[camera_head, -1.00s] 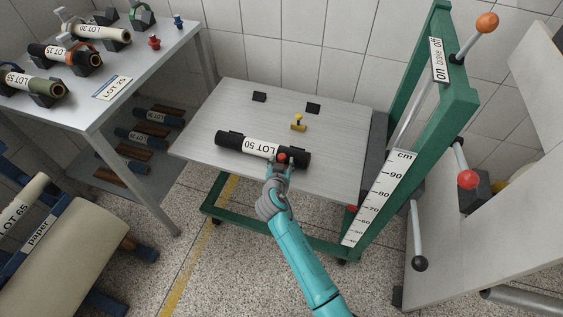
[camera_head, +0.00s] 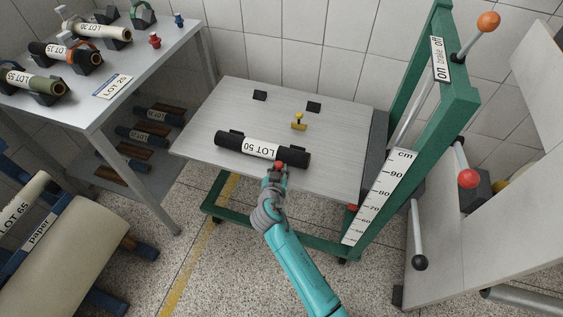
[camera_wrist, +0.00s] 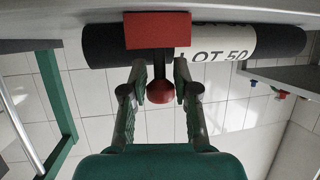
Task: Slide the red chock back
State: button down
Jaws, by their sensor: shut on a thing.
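The red chock (camera_wrist: 158,30) is a red block with a dark stem and a round red knob. In the wrist view its block stands in front of the black roll labelled LOT 50 (camera_wrist: 220,42). My gripper (camera_wrist: 161,85) is closed around the knob and stem, one finger on each side. In the head view the red chock (camera_head: 279,164) shows only as a small red spot at my gripper (camera_head: 277,174), by the front edge of the platform (camera_head: 330,150). The roll (camera_head: 235,143) lies across the platform behind it. My gripper hides most of the chock.
The green frame (camera_head: 420,120) with a cm scale (camera_head: 380,197) stands right. A table with several rolls (camera_head: 100,110) stands left.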

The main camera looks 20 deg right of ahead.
jog(key=shift+s+a, duration=0.5)
jog(key=shift+s, duration=0.1)
jog(key=c, duration=1.5)
grip_release()
jog(key=shift+r, duration=0.15)
jog(key=o, duration=0.6)
jog(key=v, duration=1.2)
